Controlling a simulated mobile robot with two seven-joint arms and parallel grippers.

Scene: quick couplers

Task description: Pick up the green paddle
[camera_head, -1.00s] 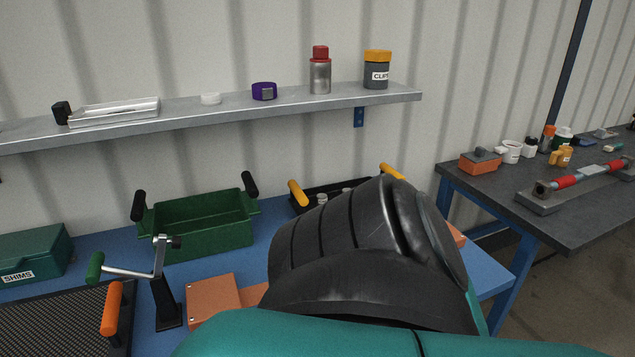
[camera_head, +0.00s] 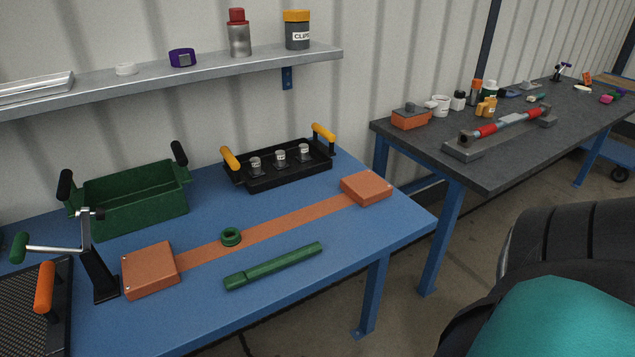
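The green paddle (camera_head: 274,266) lies flat on the blue table (camera_head: 330,272), near its front edge. It is a long green bar with a wider block at its left end, and it slants up to the right. Nothing covers it. Neither of my grippers is in view. A black and teal part of my own arm (camera_head: 560,290) fills the lower right corner, well to the right of the paddle.
A grey table (camera_head: 500,165) stands right.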

